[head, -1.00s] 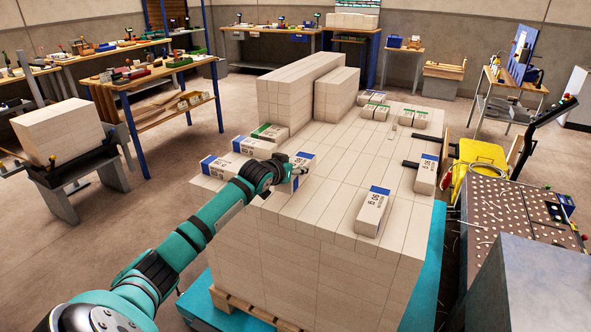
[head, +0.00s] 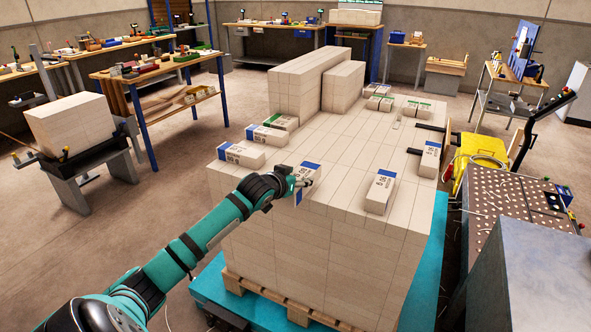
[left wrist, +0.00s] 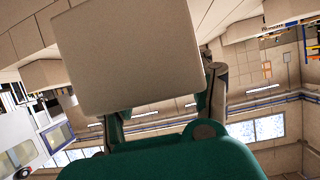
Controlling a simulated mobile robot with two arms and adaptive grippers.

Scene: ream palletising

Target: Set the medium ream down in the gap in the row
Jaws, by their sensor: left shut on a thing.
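My left gripper (head: 302,184) is shut on a pale ream with a blue end band (head: 311,169), over the near left part of the big pale stack. Whether this ream touches the stack top (head: 345,170) is hard to tell. In the left wrist view, the held ream (left wrist: 135,55) is a large blank pale face between the fingers. A blue-banded ream (head: 380,192) lies alone on the stack to the right of it. Another (head: 241,155) lies at the stack's left edge. I cannot clearly make out the gap in the row. My right gripper is out of view.
More reams lie along the left edge, one blue-banded (head: 266,136) and one green-banded (head: 281,121). Taller blocks (head: 308,85) rise at the back left. A blue-banded ream (head: 429,158) lies near the right edge, beside dark bars (head: 431,127). The middle top is bare.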

